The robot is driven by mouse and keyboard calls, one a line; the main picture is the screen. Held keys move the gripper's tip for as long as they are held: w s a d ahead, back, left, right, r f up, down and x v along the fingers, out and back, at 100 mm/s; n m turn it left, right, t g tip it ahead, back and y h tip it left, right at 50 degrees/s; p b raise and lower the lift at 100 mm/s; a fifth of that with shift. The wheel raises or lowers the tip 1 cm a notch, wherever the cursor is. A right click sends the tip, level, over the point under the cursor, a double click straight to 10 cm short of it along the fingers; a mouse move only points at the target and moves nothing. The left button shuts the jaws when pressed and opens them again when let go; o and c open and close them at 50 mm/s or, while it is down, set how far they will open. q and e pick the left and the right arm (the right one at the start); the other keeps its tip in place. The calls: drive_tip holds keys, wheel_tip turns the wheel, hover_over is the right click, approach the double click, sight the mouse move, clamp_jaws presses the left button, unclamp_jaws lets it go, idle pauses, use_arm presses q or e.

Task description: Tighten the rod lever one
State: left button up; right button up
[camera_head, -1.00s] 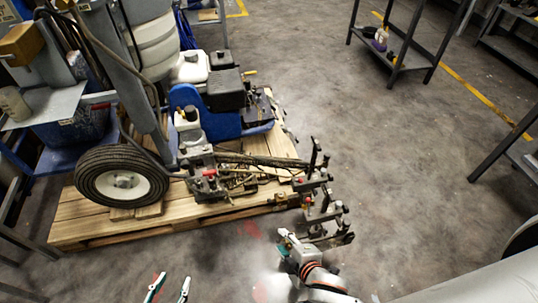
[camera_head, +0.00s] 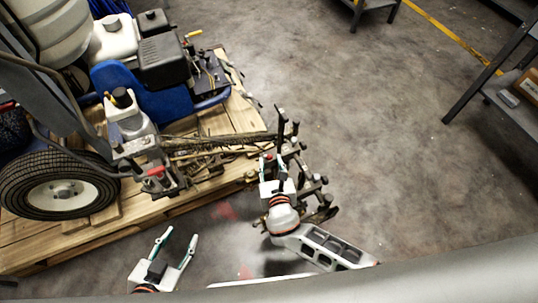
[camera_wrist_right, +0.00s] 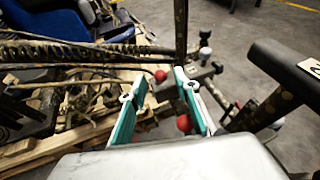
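The striper's dark rod-and-clamp assembly (camera_head: 292,150) sticks out past the pallet, with an upright dark rod (camera_head: 281,122). In the right wrist view the rod (camera_wrist_right: 181,35) rises just beyond the fingertips, with red ball knobs (camera_wrist_right: 160,75) nearby. I cannot tell which part is rod lever one. My right gripper (camera_head: 272,164) is at the assembly, partly covering it. Its teal fingers (camera_wrist_right: 160,92) are apart, with a dark clamp part between or just behind them; contact is unclear. My left gripper (camera_head: 179,236) is open and empty, low in front of the pallet.
The blue line striper (camera_head: 150,100) with its black tire (camera_head: 22,190) stands on a wooden pallet (camera_head: 95,235). Dark metal shelves (camera_head: 480,75) stand at the right. The floor (camera_head: 400,130) between is clear.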

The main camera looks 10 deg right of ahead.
sight(270, 159)
drive_tip(key=b+x, duration=0.1)
drive_tip(key=x, duration=0.3)
use_arm(q)
drive_tip(key=shift+w+d+r, duration=0.4)
drive_tip(key=shift+w+r, duration=0.05)
drive_tip(key=shift+w, duration=0.3)
use_arm(e)
clamp_jaws()
use_arm(q)
drive_tip(key=shift+s+f, duration=0.15)
